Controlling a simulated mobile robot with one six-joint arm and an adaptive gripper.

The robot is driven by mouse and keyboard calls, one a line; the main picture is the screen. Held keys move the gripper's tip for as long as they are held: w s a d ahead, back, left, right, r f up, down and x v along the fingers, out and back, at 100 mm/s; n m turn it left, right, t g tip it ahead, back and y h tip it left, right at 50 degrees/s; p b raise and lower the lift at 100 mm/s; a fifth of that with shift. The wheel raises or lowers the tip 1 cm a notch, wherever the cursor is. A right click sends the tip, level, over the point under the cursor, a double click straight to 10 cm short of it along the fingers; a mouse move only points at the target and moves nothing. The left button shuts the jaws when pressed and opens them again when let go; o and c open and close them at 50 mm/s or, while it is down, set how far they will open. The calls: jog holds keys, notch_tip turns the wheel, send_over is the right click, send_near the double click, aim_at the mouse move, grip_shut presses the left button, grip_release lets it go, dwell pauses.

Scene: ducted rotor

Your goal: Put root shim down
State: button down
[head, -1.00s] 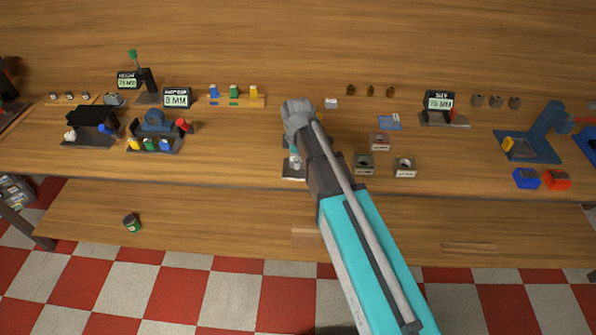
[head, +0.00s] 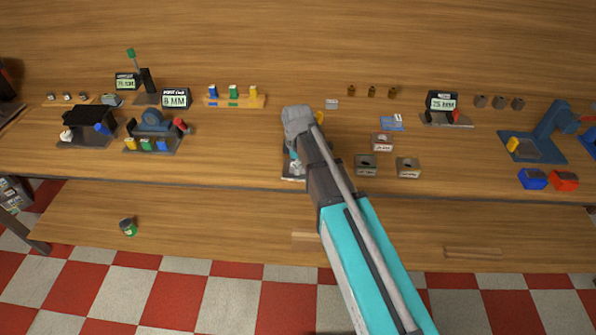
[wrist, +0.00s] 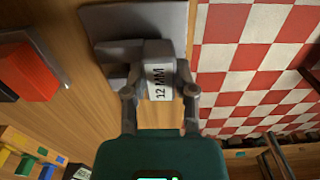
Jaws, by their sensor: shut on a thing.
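In the wrist view my gripper (wrist: 160,92) is shut on a small block with a white face reading "12 MM", which I take to be the root shim (wrist: 158,76). A finger sits on each side of it. Just beyond the block are a dark grey part (wrist: 112,58) and a flat grey plate (wrist: 150,18). I cannot tell whether the block touches them. In the head view my arm hides most of the gripper and the held block. The plate's edge (head: 291,174) shows near the bench's front, beside my arm.
Two grey blocks with holes (head: 366,165) (head: 408,167) and a red-marked one (head: 381,142) stand right of my arm. A dark fixture with coloured pieces (head: 153,140) stands to the left. The bench between that fixture and the plate is clear.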

jog(key=shift+f, duration=0.45)
jog(key=shift+c, duration=2.1)
grip_release()
jog(key=shift+r, duration=0.2)
notch_tip(320, 180, up, 12)
jog(key=p, duration=1.2)
jog(key=shift+d, duration=0.1)
